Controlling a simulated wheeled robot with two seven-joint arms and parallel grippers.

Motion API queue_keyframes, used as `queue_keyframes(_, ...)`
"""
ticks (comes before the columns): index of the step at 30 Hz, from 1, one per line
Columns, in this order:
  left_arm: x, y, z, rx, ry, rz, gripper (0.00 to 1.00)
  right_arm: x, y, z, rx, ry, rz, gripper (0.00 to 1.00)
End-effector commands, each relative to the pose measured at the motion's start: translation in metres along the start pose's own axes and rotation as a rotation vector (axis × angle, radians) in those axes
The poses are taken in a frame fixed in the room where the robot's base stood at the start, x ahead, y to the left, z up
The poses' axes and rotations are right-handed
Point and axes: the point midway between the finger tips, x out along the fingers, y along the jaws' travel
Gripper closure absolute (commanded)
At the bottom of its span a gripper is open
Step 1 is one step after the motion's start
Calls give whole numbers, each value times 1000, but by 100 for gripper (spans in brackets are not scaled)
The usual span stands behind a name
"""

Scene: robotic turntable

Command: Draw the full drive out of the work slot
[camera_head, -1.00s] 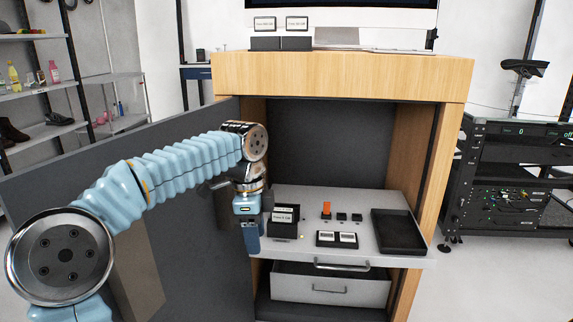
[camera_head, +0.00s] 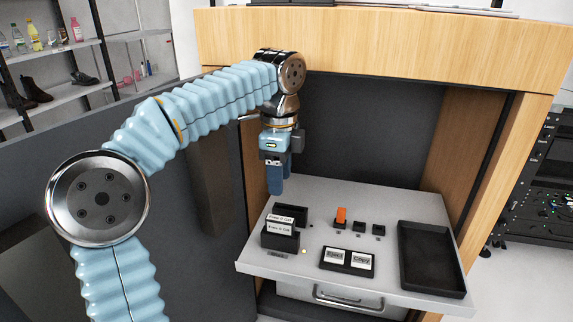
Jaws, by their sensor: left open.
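An orange drive (camera_head: 341,216) stands upright in a small black slot on the pulled-out grey shelf (camera_head: 385,288). Two empty-looking black slots (camera_head: 368,229) sit just right of it. My left gripper (camera_head: 276,188) points down, open and empty, above the back left of the shelf. It is left of the orange drive and higher, apart from it. Black holders with white labels (camera_head: 281,230) stand below the gripper at the shelf's left; the labels seem to read free space in GB. My right gripper is not in view.
A black pad with two white keys (camera_head: 347,260), apparently Eject and Copy, lies in front of the slots. An empty black tray (camera_head: 431,258) lies at the shelf's right. Wooden cabinet walls (camera_head: 480,150) and a top board (camera_head: 370,50) surround the opening.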

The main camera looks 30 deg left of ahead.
Motion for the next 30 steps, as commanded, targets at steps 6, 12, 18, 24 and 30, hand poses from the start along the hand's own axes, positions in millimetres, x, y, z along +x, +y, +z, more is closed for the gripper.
queue_keyframes(6,44,1,1,-2,-2,3,49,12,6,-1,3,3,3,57)
queue_keyframes(12,88,1,1,-2,0,2,49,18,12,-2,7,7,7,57)
queue_keyframes(18,118,0,0,-1,1,2,49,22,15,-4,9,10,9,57)
queue_keyframes(24,130,0,0,-1,1,0,49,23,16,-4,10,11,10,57)
queue_keyframes(30,130,0,0,-1,1,-1,49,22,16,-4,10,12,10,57)
